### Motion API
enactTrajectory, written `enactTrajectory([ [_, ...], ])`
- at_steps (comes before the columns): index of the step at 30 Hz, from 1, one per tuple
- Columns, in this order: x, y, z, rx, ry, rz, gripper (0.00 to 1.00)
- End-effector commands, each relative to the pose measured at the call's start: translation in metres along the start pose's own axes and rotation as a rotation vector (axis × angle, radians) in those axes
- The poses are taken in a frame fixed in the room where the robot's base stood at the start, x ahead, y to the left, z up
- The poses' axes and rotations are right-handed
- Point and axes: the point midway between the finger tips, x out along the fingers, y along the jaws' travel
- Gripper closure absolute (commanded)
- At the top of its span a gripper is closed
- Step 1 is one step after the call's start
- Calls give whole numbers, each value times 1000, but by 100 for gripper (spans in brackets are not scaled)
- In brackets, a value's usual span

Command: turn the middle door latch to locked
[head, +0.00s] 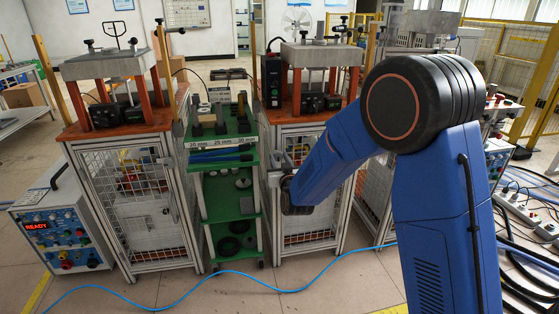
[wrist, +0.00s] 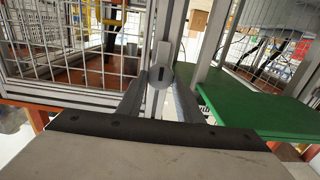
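The middle door latch (wrist: 160,76) is a grey piece with a dark slot, on the metal door frame in the wrist view. My gripper (wrist: 163,92) is open, with one grey finger on each side of the latch. A narrow gap seems to show on both sides, though contact is hard to judge. In the head view my gripper (head: 281,165) is at the left front post of the middle cabinet (head: 308,142). The latch is too small and partly covered to make out there. Its lock state is not clear.
A green shelf rack (head: 222,207) stands close left of the middle cabinet; its shelf (wrist: 245,108) is right of my fingers in the wrist view. Another mesh-door cabinet (head: 135,185) is further left. A blue hose (head: 230,272) crosses the floor in front.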

Motion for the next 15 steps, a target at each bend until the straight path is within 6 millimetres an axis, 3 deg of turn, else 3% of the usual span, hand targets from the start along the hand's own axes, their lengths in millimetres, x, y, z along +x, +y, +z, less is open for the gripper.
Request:
enactTrajectory([
  [8,0,0,0,-35,0,0,90],
  [15,0,-1,0,-168,0,0,90],
])
